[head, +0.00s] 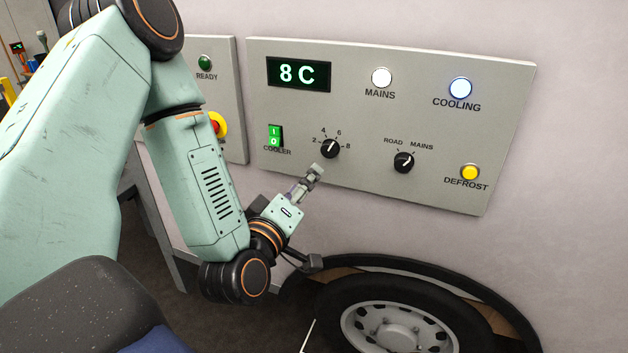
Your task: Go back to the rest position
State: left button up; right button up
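My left gripper (314,172) is in front of the control panel (395,75), with its tips just below and left of the temperature knob (330,148). A small gap shows between the tips and the knob in the picture. The fingers look narrow and close together from this angle, so I cannot tell if they are open or shut. I see nothing held in them. The knob's pointer is tilted to the upper right, near the 6. The display (299,74) reads 8 C. My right gripper is not in view.
The green cooler switch (275,136), the road/mains knob (403,162) and lit white mains (381,78), blue-white cooling (460,88) and yellow defrost (470,172) lights are on the panel. A wheel (400,325) in its arch lies below. A second panel (234,75) is partly behind my arm.

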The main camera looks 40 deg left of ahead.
pick_arm(q)
jog(key=s+d+f+m+g+h+b, duration=0.25)
jog(key=s+f+g, duration=0.2)
jog(key=f, duration=0.55)
jog(key=s+d+f+m+g+h+b, duration=0.1)
jog(key=s+d+f+m+g, duration=0.3)
jog(key=f, duration=0.5)
jog(key=s+d+f+m+g+h+b, duration=0.15)
jog(key=s+f+m+g, duration=0.35)
jog(key=f, duration=0.5)
jog(key=s+d+f+g+b, duration=0.1)
jog(key=s+f+g+b, duration=0.1)
jog(key=s+f, duration=0.3)
jog(key=s+d+f+m+g+b, duration=0.1)
jog(key=s+f+g+b, duration=0.1)
jog(key=s+f, duration=0.3)
jog(key=s, duration=0.4)
jog(key=shift+s+d+y, duration=0.15)
jog(key=shift+d+y, duration=0.05)
jog(key=shift+y, duration=0.1)
jog(key=shift+r+m, duration=0.1)
jog(key=shift+m, duration=0.15)
